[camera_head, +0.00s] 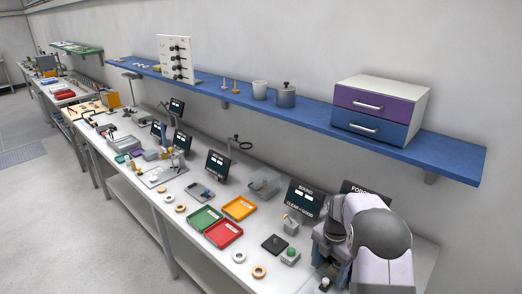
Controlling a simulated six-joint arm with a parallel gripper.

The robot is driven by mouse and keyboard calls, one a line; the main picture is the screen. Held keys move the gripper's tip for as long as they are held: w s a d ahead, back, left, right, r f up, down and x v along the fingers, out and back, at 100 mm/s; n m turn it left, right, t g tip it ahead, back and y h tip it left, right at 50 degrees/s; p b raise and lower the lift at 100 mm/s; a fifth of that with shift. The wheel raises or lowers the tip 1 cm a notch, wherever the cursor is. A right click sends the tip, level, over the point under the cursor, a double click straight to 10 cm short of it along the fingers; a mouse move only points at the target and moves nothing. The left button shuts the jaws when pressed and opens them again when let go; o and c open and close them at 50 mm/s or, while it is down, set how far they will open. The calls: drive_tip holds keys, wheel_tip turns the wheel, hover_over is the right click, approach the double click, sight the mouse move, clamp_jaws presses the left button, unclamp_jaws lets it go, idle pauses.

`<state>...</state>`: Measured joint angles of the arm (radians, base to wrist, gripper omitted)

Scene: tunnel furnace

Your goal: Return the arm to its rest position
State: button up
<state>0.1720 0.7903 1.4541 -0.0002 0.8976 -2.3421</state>
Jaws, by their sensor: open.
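My arm (383,232), pale with grey joint covers, is folded at the right end of the white bench. My gripper (331,258) hangs low on the left side of the arm, seen small and partly covered by my own links. It is open, and I see nothing held in it. A blue piece (345,274) stands right beside it, partly hidden. A small black-and-white part (325,283) lies on the bench just below. The furnace cannot be made out clearly.
Left of my arm are a grey block with a green button (290,256), a dark square plate (274,244) and a dark sign (304,198). Red (223,233), green (205,218) and orange (239,208) trays lie farther left. A blue shelf (455,165) with drawers (378,110) overhangs behind.

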drive_tip(key=s+a+r+m, duration=0.2)
drive_tip(key=s+m, duration=0.6)
drive_tip(key=s, duration=0.1)
drive_tip(key=s+a+r+m, duration=0.2)
drive_tip(key=s+a+m, duration=0.1)
drive_tip(key=s+m, duration=0.5)
drive_tip(key=s+a+r+m, duration=0.2)
drive_tip(key=s+a+m, duration=0.1)
drive_tip(key=s+m, duration=0.5)
drive_tip(key=shift+s+a+r+m+b, duration=0.25)
drive_tip(key=shift+s+m+b, duration=0.15)
drive_tip(key=shift+s, duration=0.55)
